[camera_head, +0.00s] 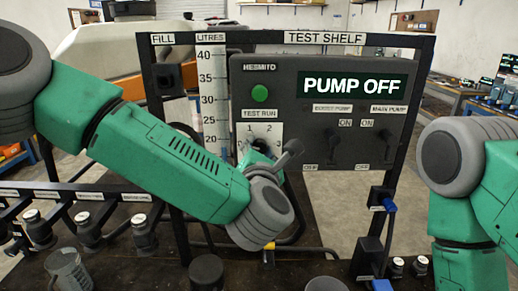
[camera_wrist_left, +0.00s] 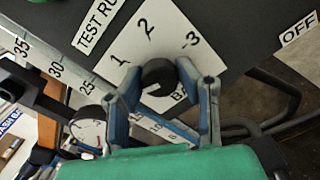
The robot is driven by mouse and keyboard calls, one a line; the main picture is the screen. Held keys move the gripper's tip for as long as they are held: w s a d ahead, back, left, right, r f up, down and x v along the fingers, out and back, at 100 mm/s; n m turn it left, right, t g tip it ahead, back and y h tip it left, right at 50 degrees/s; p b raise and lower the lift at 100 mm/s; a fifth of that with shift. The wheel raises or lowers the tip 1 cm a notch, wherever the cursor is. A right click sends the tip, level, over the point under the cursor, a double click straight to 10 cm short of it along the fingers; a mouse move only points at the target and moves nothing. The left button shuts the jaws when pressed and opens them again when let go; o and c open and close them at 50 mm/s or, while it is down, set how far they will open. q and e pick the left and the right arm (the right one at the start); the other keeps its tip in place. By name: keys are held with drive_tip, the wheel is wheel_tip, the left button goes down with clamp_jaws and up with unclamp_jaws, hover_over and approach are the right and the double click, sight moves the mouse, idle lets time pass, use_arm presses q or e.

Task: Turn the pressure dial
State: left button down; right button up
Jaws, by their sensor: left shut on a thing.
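The pressure dial is a dark round knob (camera_wrist_left: 158,76) on a white plate (camera_wrist_left: 150,40) marked 1, 2, 3 and a partly covered BAR label. In the left wrist view my left gripper (camera_wrist_left: 160,84) has one finger on each side of the knob and is shut on it. In the head view the plate (camera_head: 252,130) sits under the TEST RUN label, and my left gripper (camera_head: 262,150) reaches its lower part, mostly hiding the knob. My right arm is at the right edge; its gripper is out of view.
The grey panel (camera_head: 300,80) has a PUMP OFF display (camera_head: 351,85), a green button (camera_head: 260,93) and two pump switches. A litre scale (camera_head: 213,85) stands to its left. A round gauge (camera_wrist_left: 88,132) is near my left finger. Cups and valves line the dark bench below.

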use_arm(q)
drive_tip(key=m, duration=0.4)
drive_tip(key=shift+m+p, duration=0.35)
drive_tip(key=shift+m, duration=0.05)
drive_tip(key=m+p, duration=0.1)
drive_tip(key=m, duration=0.4)
drive_tip(key=m+p, duration=0.1)
drive_tip(key=m, duration=0.2)
drive_tip(key=m+p, duration=0.1)
drive_tip(key=m, duration=0.1)
drive_tip(key=shift+s+d+f+m, duration=0.1)
drive_tip(key=shift+f+m, duration=0.05)
drive_tip(key=shift+m, duration=0.25)
drive_tip(key=shift+f+m+p, duration=0.15)
drive_tip(key=shift+m+p, duration=0.7)
drive_tip(key=shift+m, duration=1.35)
drive_tip(key=c, duration=1.4)
unclamp_jaws()
drive_tip(key=shift+o, duration=1.1)
drive_tip(key=shift+d, duration=0.1)
